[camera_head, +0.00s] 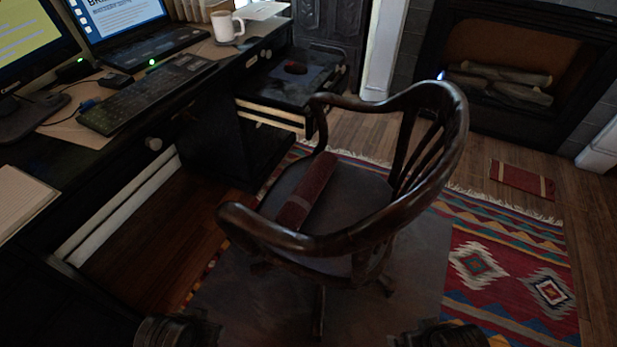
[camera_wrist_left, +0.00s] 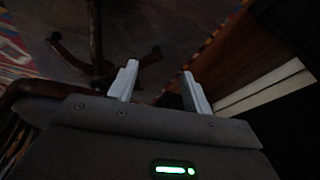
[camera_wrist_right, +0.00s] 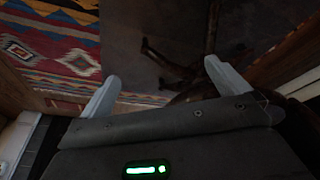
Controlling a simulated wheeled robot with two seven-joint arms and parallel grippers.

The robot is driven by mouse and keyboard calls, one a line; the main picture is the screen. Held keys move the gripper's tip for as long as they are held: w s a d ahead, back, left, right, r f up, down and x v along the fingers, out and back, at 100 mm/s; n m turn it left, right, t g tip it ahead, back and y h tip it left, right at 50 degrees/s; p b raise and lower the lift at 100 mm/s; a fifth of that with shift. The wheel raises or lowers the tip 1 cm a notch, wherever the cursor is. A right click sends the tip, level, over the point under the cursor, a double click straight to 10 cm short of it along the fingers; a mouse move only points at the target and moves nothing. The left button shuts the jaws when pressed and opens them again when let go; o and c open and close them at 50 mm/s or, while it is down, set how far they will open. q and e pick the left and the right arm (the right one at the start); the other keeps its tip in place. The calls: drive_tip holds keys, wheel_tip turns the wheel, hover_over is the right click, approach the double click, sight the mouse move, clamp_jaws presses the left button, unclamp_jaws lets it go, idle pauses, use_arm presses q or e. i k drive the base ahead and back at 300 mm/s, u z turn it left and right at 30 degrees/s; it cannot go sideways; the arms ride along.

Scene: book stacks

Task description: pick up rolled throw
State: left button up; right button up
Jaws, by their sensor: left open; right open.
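The rolled throw, a dark red roll with a paler band (camera_head: 308,190), lies on the seat of a dark wooden chair (camera_head: 440,105) in the head view. The chair's curved back and arms stand around it. My left gripper (camera_wrist_left: 160,72) is open and empty in the left wrist view, with the chair's legs and the floor beyond. My right gripper (camera_wrist_right: 162,70) is open and empty in the right wrist view, above the rug and chair legs. The throw is not visible in either wrist view. Both grippers are apart from the throw.
A dark desk (camera_head: 215,75) with a keyboard (camera_head: 145,95), monitors and a white mug (camera_head: 226,27) borders the left. A patterned rug (camera_head: 510,265) lies right of the chair. A flat red striped piece (camera_head: 522,179) lies before the fireplace (camera_head: 520,70).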

sight(294, 211)
drive_tip(key=z, duration=0.75)
drive_tip(key=k, duration=1.1)
drive_tip(key=z, duration=1.2)
drive_tip(key=i, duration=1.15)
drive_tip(key=u, duration=1.45)
drive_tip(key=i, duration=0.75)
drive_tip(key=u, duration=0.85)
